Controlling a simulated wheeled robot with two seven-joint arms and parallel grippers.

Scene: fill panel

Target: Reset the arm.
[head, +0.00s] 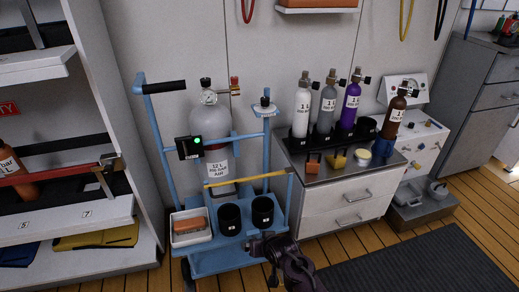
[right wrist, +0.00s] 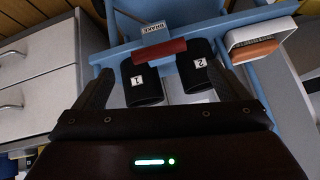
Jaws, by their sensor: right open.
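My right gripper (head: 264,246) is low at the front right corner of the blue cart (head: 222,262) in the head view. In the right wrist view its two dark fingers (right wrist: 166,78) are spread apart with nothing gripped between them. Beyond them are two black cups, labelled 1 (right wrist: 143,84) and 2 (right wrist: 199,72), and a red bar (right wrist: 159,50) beside a BRAKE label. Whether the fingers touch the cart cannot be told. My left gripper is not in view.
The cart carries a grey gas cylinder (head: 216,125) and a white tray (head: 191,228). Several small cylinders, including a purple one (head: 350,102), stand on the drawer cabinet (head: 335,205) to the right. Shelves (head: 75,215) stand left. A dark mat (head: 410,264) covers floor at right.

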